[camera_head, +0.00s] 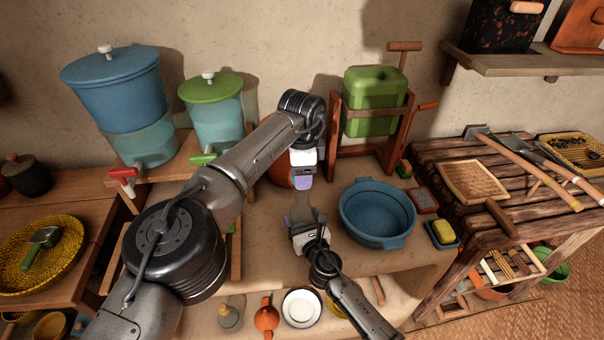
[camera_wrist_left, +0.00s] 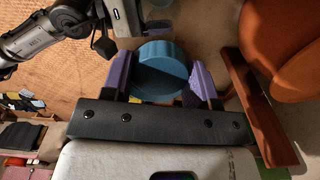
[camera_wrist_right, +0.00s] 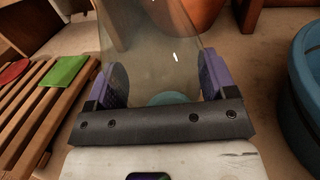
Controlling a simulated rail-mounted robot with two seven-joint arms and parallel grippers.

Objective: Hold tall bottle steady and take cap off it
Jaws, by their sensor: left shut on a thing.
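The tall bottle (camera_wrist_right: 155,60) is see-through and stands between the purple fingers of my right gripper (camera_wrist_right: 163,85), which press on its sides. In the head view the bottle (camera_head: 314,212) is faint above that gripper (camera_head: 306,228), near the front of the mud counter. My left gripper (camera_head: 303,182) points down just above the bottle. In the left wrist view its fingers (camera_wrist_left: 160,80) are shut on a round blue cap (camera_wrist_left: 160,68). The head view hides the cap, and I cannot tell whether it touches the bottle's mouth.
A blue basin (camera_head: 378,212) stands right of the bottle on the counter. A wooden slatted rack (camera_wrist_right: 40,100) lies on the other side. Behind are a green canister (camera_head: 374,100) in a wooden frame and two dispensers, blue (camera_head: 115,90) and green (camera_head: 213,105). An orange-brown pot (camera_wrist_left: 280,35) is close by.

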